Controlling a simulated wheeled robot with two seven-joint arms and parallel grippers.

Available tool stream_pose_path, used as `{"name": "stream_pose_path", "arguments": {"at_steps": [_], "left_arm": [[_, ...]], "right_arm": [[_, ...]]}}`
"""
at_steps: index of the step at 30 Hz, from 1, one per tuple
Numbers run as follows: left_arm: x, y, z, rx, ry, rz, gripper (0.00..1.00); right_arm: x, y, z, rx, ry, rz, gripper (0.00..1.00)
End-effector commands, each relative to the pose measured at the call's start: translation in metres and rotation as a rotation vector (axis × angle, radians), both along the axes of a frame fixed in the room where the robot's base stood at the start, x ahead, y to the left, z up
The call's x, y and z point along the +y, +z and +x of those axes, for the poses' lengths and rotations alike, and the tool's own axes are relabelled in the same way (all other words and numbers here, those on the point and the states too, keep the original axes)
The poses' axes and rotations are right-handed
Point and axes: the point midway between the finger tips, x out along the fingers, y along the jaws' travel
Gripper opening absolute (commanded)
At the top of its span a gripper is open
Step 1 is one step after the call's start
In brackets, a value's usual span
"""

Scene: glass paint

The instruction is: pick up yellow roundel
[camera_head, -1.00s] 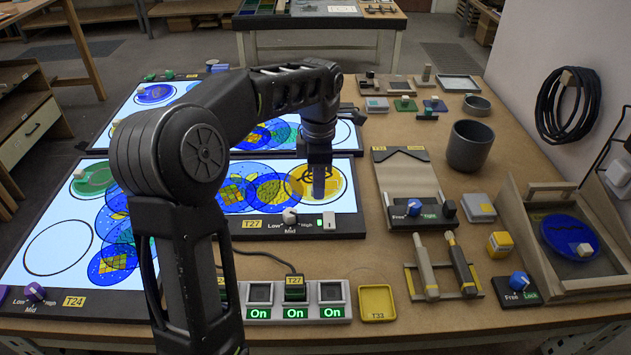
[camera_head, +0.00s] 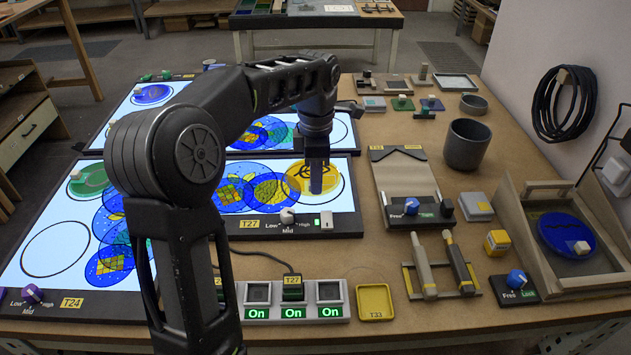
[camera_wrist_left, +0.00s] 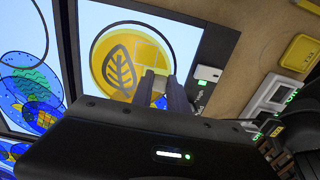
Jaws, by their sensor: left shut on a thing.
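The yellow roundel (camera_head: 298,181) has a dark leaf drawing and is over a black ring outline at the right end of the near lit panel (camera_head: 262,220). In the left wrist view, the roundel (camera_wrist_left: 112,72) sits off-centre in the ring, with a white gap on one side. My left gripper (camera_head: 316,189) points down at the roundel's right part. Its fingers (camera_wrist_left: 161,88) are shut on the roundel's pale grip block, which they mostly hide. I cannot tell how far the roundel is off the panel. My right gripper is not in view.
Blue patterned roundels (camera_head: 231,193) overlap left of the yellow one. A green roundel (camera_head: 90,180) lies farther left. A grey cup (camera_head: 467,145), a board with a dial (camera_head: 402,178) and a yellow tray (camera_head: 375,302) stand to the right and front.

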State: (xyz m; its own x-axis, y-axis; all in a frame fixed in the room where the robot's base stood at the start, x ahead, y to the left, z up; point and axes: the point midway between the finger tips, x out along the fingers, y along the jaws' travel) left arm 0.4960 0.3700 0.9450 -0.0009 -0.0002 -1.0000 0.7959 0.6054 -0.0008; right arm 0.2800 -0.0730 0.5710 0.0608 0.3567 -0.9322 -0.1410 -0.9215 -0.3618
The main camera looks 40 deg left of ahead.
Motion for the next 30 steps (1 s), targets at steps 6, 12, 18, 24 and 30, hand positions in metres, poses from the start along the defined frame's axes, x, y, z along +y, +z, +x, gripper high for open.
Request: {"name": "stream_pose_path", "arguments": {"at_steps": [6, 12, 18, 24, 30], "left_arm": [[-0.001, 0.045, 0.001, -0.006, -0.001, 0.001, 0.0], [-0.001, 0.079, 0.0, -0.001, -0.001, 0.0, 0.0], [0.0, 0.088, 0.0, -0.001, -0.001, 0.0, 0.0], [0.0, 0.086, 0.0, -0.001, -0.001, 0.0, 0.0], [0.0, 0.086, 0.0, -0.001, 0.0, 0.0, 0.0]], "right_arm": [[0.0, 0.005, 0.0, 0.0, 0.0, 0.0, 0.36], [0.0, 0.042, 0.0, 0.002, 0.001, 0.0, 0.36], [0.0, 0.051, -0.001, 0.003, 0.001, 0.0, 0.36], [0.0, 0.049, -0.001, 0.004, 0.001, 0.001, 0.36], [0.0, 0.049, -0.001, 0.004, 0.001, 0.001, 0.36]]}}
